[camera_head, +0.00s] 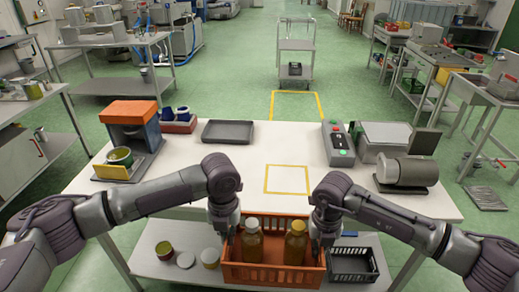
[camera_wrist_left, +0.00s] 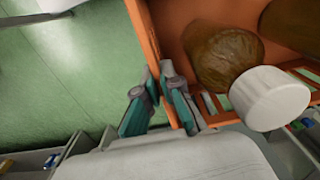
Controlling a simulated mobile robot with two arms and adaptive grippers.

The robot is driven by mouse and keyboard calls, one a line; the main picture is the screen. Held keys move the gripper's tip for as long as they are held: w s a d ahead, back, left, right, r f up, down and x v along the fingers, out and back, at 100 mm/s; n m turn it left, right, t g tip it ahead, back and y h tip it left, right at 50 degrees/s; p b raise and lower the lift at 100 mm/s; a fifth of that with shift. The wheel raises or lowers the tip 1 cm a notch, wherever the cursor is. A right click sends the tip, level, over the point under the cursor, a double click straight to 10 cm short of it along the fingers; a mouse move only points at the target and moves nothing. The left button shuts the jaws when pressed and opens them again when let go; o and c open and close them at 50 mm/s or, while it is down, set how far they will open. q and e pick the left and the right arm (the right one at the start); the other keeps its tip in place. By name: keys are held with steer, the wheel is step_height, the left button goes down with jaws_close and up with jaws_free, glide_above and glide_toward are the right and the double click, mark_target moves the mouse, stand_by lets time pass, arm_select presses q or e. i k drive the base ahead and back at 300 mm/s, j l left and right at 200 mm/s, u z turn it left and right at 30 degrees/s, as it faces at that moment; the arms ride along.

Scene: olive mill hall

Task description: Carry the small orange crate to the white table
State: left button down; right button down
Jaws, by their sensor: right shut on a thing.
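The small orange crate (camera_head: 272,276) is at the bottom middle of the head view, in front of the near edge of the white table (camera_head: 240,180). Two capped bottles of amber liquid, a left one (camera_head: 252,243) and a right one (camera_head: 295,245), stand in it. My left gripper (camera_head: 230,238) is at the crate's left end. In the left wrist view its fingers (camera_wrist_left: 160,85) are on either side of the crate wall (camera_wrist_left: 150,38), closed on it. My right gripper (camera_head: 318,245) is shut on the crate's right end; its fingertips are mostly hidden.
A yellow outlined square (camera_head: 288,179) on the tabletop is empty. A dark tray (camera_head: 228,132), an orange-and-grey machine (camera_head: 130,130), a control box (camera_head: 338,145) and a grey cylinder device (camera_head: 405,172) stand around it. A black crate (camera_head: 354,265) and tins (camera_head: 164,250) are lower down.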

mark_target(277, 183)
steer(key=i, duration=1.05)
